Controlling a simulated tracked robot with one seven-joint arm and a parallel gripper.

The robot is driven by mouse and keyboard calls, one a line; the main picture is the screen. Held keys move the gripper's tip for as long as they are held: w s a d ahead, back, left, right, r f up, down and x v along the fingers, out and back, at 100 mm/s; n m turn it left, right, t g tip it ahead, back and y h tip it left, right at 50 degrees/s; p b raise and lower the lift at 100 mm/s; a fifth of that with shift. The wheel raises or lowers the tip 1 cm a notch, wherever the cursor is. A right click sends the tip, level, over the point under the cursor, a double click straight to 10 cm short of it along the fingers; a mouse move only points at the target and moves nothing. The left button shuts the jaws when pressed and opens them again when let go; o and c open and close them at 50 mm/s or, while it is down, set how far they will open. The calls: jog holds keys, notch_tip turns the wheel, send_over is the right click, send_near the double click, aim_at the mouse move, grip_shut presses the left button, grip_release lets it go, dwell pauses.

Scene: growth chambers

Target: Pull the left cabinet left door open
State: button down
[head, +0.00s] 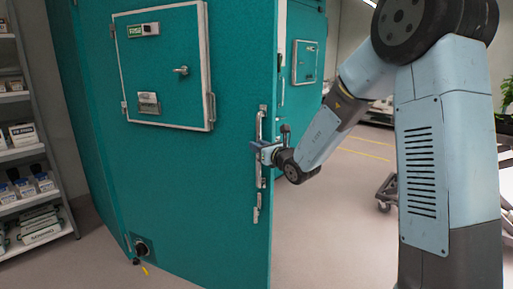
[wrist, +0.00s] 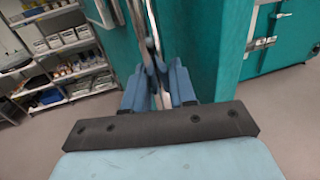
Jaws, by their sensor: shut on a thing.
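The teal cabinet door (head: 170,170) fills the left and middle of the head view, with a white-framed hatch and a small latch on its face. A long upright metal handle (head: 258,200) runs near the door's right edge. My gripper (head: 262,152) is at this handle, at about mid-height, and is shut on it. In the wrist view the two blue fingers (wrist: 160,88) sit on either side of the handle bar (wrist: 152,60). The arm reaches in from the right. The door's inner side is hidden in the head view.
A shelf rack (head: 25,150) with boxes and bottles stands at the far left, close to the teal wall. Another teal cabinet (head: 306,62) stands behind. A wheeled cart (head: 388,190) is partly visible at right. The floor (head: 325,225) between is clear.

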jog(key=c, duration=1.2)
grip_release()
jog(key=shift+d+f, duration=0.1)
jog(key=shift+c, duration=0.2)
jog(key=shift+o, duration=0.8)
jog(key=shift+s+a, duration=0.1)
jog(key=shift+a, duration=0.1)
jog(key=v, duration=1.3)
jog(key=shift+s+d, duration=0.2)
jog(key=shift+s, duration=0.15)
